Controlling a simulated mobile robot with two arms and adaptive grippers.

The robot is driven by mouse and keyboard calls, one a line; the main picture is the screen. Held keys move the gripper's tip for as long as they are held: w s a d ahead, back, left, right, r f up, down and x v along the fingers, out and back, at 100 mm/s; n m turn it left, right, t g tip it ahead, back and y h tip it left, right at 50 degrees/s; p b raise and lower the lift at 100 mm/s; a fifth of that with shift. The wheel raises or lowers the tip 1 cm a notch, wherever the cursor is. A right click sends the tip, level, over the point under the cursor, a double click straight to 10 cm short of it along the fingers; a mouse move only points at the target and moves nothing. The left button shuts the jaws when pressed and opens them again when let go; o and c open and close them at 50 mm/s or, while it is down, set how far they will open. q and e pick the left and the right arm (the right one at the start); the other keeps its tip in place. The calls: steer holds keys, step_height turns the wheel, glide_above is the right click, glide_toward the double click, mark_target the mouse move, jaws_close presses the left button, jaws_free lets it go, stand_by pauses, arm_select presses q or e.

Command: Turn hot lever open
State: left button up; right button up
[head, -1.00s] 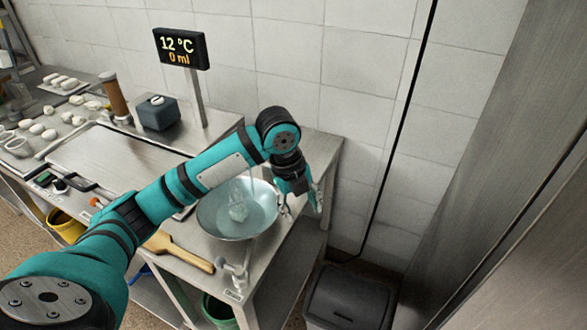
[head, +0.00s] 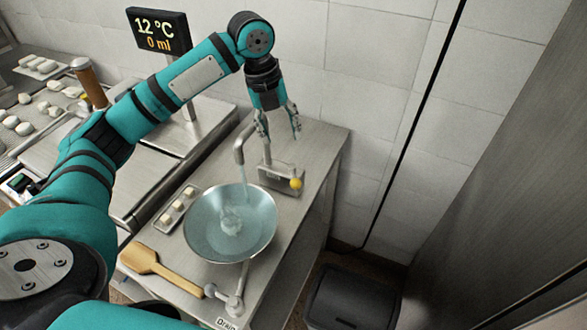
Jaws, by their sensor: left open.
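A metal tap with a curved spout (head: 239,152) stands behind a round steel bowl (head: 192,243). Its base block (head: 268,178) carries a yellow knob (head: 296,183) at the right and an upright metal piece (head: 266,152) near the middle. I cannot tell which part is the hot lever; no hot marking is readable. My left gripper (head: 280,132) is open and empty, pointing down above the tap block, apart from the yellow knob. A clear stream runs from the spout to the bowl. The display (head: 159,31) reads 12 °C and 0 ml. My right gripper is out of view.
A wooden paddle (head: 155,265) and a small tray of pale blocks (head: 176,208) lie by the bowl. A metal lever (head: 235,299) labelled drain stands in front. The wall is close behind the tap; a dark bin (head: 350,299) stands lower right.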

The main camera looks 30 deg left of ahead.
mark_target(294, 178)
arm_select(q)
steer(key=f, duration=0.4)
steer(key=w+d+f+p, duration=0.1)
steer(key=f, duration=0.4)
steer(key=d+f+p, duration=0.1)
steer(key=f, duration=0.4)
steer(key=shift+w+d+f, duration=0.2)
steer(key=shift+w+d, duration=0.05)
steer(key=shift+w+f+p, duration=0.15)
steer(key=shift+f+p, duration=0.15)
steer(key=shift+f, duration=0.35)
jaws_close()
